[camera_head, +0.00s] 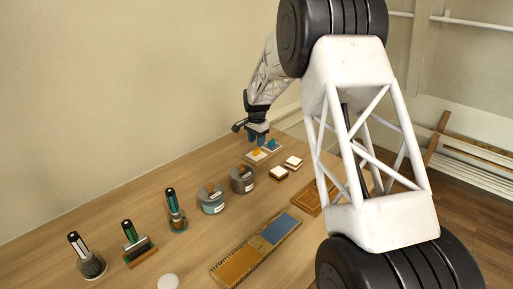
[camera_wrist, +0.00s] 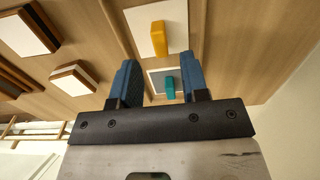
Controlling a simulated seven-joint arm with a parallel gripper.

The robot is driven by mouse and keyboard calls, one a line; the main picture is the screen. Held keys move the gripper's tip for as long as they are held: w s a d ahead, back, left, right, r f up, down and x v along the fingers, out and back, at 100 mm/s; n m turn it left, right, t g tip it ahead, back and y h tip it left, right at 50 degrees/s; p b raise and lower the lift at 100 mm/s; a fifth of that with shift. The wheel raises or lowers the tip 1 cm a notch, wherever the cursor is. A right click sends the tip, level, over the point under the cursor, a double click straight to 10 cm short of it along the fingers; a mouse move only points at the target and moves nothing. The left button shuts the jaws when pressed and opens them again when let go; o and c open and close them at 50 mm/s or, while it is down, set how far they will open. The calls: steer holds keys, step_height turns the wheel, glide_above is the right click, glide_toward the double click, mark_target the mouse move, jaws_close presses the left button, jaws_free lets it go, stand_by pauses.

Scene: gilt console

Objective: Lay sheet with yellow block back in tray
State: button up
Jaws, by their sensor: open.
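A white sheet with an upright yellow block (camera_wrist: 159,38) on it lies beyond my fingertips in the wrist view. The yellow block also shows in the head view (camera_head: 257,152), below my gripper (camera_head: 257,141). A greyish sheet with a teal block (camera_wrist: 169,88) lies beside it, and the teal block shows between my fingers in the wrist view. My gripper (camera_wrist: 161,64) is open and empty, with its blue fingers pointing down at the sheets. Both sheets seem to lie on a pale wooden tray or board (camera_head: 247,156); its edges are partly hidden.
Two white-topped wooden blocks (camera_head: 278,174) stand close by. Grey round containers (camera_head: 242,180) and several upright handled tools (camera_head: 175,210) line the table. A long two-part tray (camera_head: 226,270) lies in front. My arm hides the table's right side.

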mark_target(257, 150)
step_height(257, 150, up, 7)
stand_by(0.4)
steer(key=shift+f, duration=0.15)
stand_by(0.5)
steer(key=s+d+r+n, duration=0.1)
steer(key=s+d+r, duration=0.4)
steer(key=s, duration=0.5)
steer(key=s+d+r+n+t, duration=0.1)
steer(key=s+d+r+n, duration=0.1)
steer(key=s+r, duration=0.6)
steer(key=s+d+r+n, duration=0.1)
steer(key=s+d+r, duration=0.3)
steer(key=s, duration=0.8)
steer(key=s+d+f+n, duration=0.1)
steer(key=s+d, duration=0.1)
steer(key=s, duration=0.8)
steer(key=s+d+f+n+t, duration=0.1)
steer(key=s+f+n, duration=0.1)
steer(key=s, duration=0.9)
steer(key=s+d+f+n, duration=0.1)
steer(key=s+d, duration=0.1)
steer(key=s, duration=0.9)
steer(key=shift+s+d+f+n+t, duration=0.25)
steer(key=shift+d+f+n+t, duration=0.05)
steer(key=shift+d+f+n, duration=0.1)
